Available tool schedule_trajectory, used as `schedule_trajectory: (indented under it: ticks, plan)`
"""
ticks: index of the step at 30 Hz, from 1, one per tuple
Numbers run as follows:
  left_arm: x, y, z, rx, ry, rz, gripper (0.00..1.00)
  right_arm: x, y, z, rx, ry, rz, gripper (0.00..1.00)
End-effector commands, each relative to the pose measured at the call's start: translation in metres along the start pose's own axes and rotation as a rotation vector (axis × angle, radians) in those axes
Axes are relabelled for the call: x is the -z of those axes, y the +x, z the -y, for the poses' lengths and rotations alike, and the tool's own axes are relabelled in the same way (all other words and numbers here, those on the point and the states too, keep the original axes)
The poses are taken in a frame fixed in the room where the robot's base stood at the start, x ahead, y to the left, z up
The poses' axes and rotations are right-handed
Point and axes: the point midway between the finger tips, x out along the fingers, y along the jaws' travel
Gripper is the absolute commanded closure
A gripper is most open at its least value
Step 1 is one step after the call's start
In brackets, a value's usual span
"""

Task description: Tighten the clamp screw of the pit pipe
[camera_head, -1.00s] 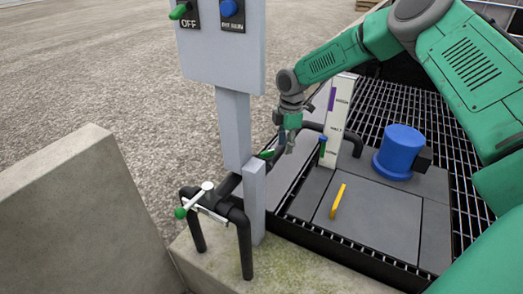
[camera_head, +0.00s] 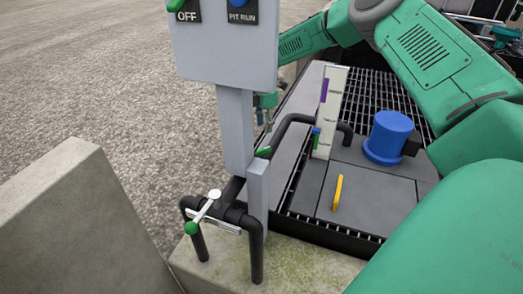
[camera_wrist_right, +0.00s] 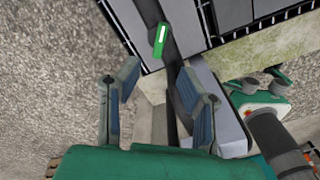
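The black pit pipe (camera_head: 295,120) runs from the pit behind the grey post to a low bracket in front. A clamp on it has a white bar (camera_head: 207,208) with a green end (camera_head: 191,228), tilted across the pipe. A small green handle (camera_head: 263,152) sits on the pipe just behind the post; a green handle with a white stripe shows in the right wrist view (camera_wrist_right: 160,38). My right gripper (camera_head: 266,108) is partly hidden behind the post. In the right wrist view its fingers (camera_wrist_right: 158,75) are apart and empty, above the dark pipe. My left gripper is not in view.
The grey post (camera_head: 236,130) carries a control panel (camera_head: 222,52) close to my right gripper. A white gauge board (camera_head: 328,105), blue cylinder (camera_head: 388,138) and yellow handle (camera_head: 337,193) stand on the pit cover. A concrete wall (camera_head: 75,225) is at left. Gravel beyond is clear.

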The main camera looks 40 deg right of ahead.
Motion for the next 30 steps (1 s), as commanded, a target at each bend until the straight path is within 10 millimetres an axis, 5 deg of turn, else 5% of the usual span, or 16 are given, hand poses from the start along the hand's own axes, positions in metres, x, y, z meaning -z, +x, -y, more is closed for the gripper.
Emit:
schedule_trajectory:
  ticks: [6, 15, 28, 30]
  plan:
    - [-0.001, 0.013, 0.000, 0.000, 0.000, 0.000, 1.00, 0.001, 0.052, 0.001, 0.003, 0.000, 0.001, 0.66]
    - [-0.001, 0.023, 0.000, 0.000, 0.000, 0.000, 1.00, 0.001, 0.097, 0.000, -0.001, 0.001, 0.002, 0.66]
    - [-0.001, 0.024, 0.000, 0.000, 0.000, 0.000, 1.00, 0.001, 0.106, -0.001, -0.002, 0.000, 0.000, 0.66]
    - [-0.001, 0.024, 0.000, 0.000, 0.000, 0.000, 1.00, 0.001, 0.106, 0.000, -0.002, 0.000, 0.001, 0.88]
